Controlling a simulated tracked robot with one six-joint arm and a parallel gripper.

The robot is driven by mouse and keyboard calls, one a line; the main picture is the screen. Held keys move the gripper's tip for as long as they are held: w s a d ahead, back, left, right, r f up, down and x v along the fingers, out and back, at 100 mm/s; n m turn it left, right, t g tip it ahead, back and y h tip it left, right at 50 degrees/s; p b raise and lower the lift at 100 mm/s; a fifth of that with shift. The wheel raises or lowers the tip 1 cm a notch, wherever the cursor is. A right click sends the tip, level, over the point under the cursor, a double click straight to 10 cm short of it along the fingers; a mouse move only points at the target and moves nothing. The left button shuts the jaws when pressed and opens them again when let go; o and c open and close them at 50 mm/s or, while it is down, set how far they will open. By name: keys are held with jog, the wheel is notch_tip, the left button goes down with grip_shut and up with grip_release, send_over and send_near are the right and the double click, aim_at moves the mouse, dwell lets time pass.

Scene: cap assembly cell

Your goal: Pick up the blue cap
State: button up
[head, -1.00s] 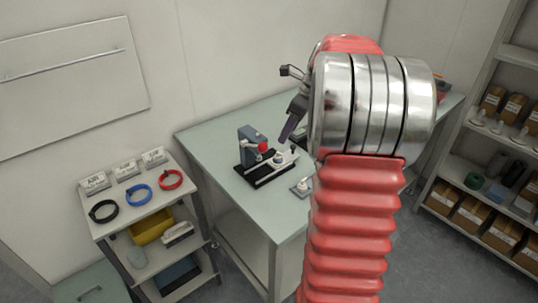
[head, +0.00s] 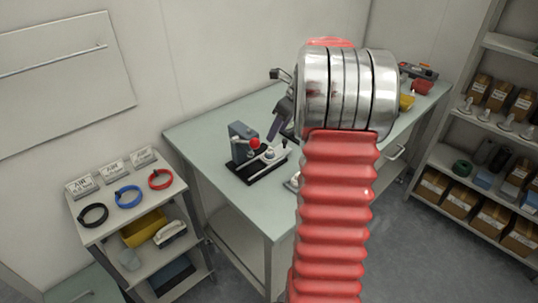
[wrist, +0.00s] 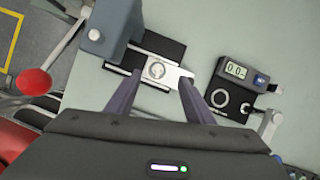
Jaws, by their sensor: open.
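I cannot make out a blue cap in either view; my arm hides part of the bench in the head view. My gripper (wrist: 160,78) is open, with its two dark fingers apart and nothing between them. In the head view its fingers (head: 275,126) hang over the bench near a small press (head: 243,142) with a red ball knob. The wrist view looks down past the fingers at the press's black base and metal slide (wrist: 169,74), which holds a round pale part (wrist: 157,70).
A device with a digital display (wrist: 235,71) lies right of the press. Red (head: 423,87) and yellow (head: 406,103) items sit at the bench's far right. A trolley at left carries black, blue (head: 128,196) and red rings. Shelves with boxes (head: 448,193) stand at right.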

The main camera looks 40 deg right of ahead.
aim_at(269, 147)
jog(key=shift+x, duration=2.1)
jog(key=shift+x, duration=2.6)
jog(key=shift+s, duration=0.15)
jog(key=c, duration=0.8)
jog(key=shift+c, duration=0.2)
